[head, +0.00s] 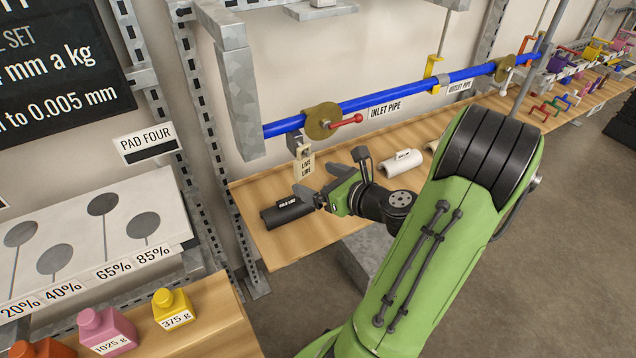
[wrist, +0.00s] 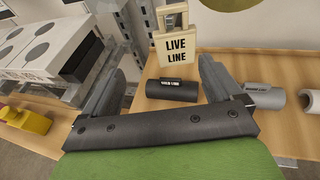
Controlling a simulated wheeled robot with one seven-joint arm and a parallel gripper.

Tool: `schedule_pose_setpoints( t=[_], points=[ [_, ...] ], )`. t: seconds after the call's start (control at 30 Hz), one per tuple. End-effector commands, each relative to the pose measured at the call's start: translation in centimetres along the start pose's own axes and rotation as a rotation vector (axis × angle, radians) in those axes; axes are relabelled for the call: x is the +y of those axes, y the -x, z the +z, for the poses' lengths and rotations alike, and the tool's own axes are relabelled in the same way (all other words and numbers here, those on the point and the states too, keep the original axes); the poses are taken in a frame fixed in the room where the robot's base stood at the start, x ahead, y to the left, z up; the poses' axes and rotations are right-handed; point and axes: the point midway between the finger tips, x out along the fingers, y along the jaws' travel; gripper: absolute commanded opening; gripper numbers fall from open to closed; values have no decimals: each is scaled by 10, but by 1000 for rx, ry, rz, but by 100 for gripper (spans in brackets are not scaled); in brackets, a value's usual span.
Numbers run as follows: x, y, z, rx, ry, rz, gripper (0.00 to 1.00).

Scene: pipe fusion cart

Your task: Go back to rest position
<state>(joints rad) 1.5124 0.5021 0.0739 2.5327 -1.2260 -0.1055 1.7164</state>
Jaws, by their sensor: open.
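My gripper (head: 312,192) is on the green arm in front of the wooden shelf, with its jaws apart and nothing between them. In the wrist view its two grey fingers (wrist: 160,88) stand wide apart. A dark grey cylinder (head: 272,216) with a label lies on the shelf just left of and below the fingers. In the wrist view this dark cylinder (wrist: 172,91) shows beyond the gap between the fingers. A "LIVE LINE" tag (head: 306,166) hangs below the blue inlet pipe (head: 290,126), near the fingers; it also shows in the wrist view (wrist: 177,46).
A red-handled valve (head: 345,122) sits on the pipe close above my gripper. A white cylinder (head: 403,163) lies farther right on the shelf (head: 300,243). Colored weights (head: 173,308) stand on a bench at lower left. The floor (head: 540,270) at right is clear.

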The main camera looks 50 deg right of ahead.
Motion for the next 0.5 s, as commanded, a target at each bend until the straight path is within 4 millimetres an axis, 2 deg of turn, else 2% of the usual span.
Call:
schedule_pose_setpoints(
  t=[0.5],
  points=[
    [2, 4, -3, 6, 0, 0, 92]
  ],
)
